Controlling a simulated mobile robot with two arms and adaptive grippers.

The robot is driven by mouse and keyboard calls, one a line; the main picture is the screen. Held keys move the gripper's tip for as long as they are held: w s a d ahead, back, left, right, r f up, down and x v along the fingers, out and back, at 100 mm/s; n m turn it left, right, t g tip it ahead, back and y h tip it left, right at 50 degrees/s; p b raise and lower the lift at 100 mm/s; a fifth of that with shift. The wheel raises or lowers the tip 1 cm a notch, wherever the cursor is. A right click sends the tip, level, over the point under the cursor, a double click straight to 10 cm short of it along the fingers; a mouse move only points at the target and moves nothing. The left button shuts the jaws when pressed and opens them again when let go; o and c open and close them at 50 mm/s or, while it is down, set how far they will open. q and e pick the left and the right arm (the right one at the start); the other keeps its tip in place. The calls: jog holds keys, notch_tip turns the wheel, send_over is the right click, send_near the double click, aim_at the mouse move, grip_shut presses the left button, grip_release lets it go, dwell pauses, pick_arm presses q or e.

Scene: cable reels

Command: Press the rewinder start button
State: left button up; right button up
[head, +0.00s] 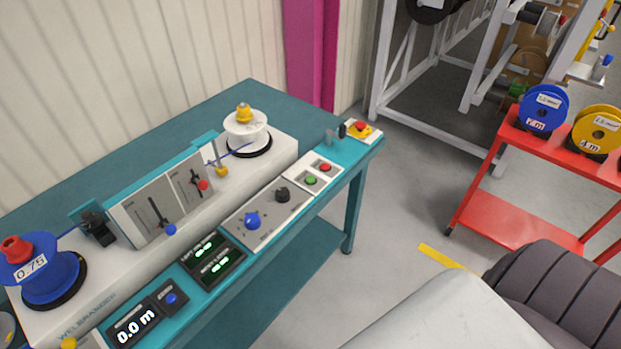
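The rewinder (120,283) stands on a teal table at the left in the head view. On its front panel a white button box (326,181) carries a green button (311,180) and, just behind and to its right, a red button (325,168). I cannot read which is labelled start. A blue reel (55,274) marked 0.75 sits at the left end, and a white spool (247,133) sits at the far right end. A display (134,326) reads 0.0 m. Neither gripper shows.
A red emergency stop (361,127) on a yellow base sits at the table's right corner. A blue knob (252,221) and black knob (282,194) are left of the buttons. A red cart (517,210) with reels stands right.

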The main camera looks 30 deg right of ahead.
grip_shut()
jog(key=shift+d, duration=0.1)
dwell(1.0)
